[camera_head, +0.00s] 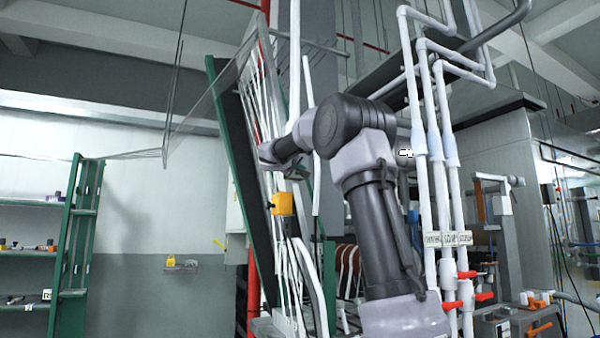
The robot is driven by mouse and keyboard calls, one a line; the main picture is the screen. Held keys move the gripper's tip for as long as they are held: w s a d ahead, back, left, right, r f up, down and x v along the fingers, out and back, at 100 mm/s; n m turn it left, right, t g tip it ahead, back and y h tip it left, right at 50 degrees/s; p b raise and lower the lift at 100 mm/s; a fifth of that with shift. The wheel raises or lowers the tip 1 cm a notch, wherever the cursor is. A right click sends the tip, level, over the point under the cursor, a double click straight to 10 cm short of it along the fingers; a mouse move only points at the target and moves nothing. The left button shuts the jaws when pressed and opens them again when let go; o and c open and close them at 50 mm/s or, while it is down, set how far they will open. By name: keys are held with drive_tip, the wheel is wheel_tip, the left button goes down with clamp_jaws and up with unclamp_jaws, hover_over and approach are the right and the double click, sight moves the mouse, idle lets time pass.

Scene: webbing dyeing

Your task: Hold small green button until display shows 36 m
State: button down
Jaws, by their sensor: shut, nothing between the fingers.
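My arm rises from the bottom right of the head view and bends left at its dark elbow. My gripper (268,157) is at the far end of the arm, in front of the slanted green-framed machine (228,135). It is small in the picture and looks shut and empty. A yellow box (283,204) with a dark knob on its left side is mounted on the machine below my gripper. I cannot make out a small green button or a display with a reading; they may be hidden or too small to tell.
White vertical pipes (440,200) with red valve handles (452,305) stand close to the right of my arm. A green shelf rack (75,240) with small items stands at the left. A small wall shelf (190,266) holds a yellow item. Grey wall lies between.

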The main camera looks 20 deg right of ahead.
drive_tip(key=shift+w, duration=0.5)
idle(0.4)
idle(4.3)
drive_tip(key=shift+s, duration=0.9)
drive_tip(key=s, duration=0.5)
drive_tip(key=shift+d, duration=0.1)
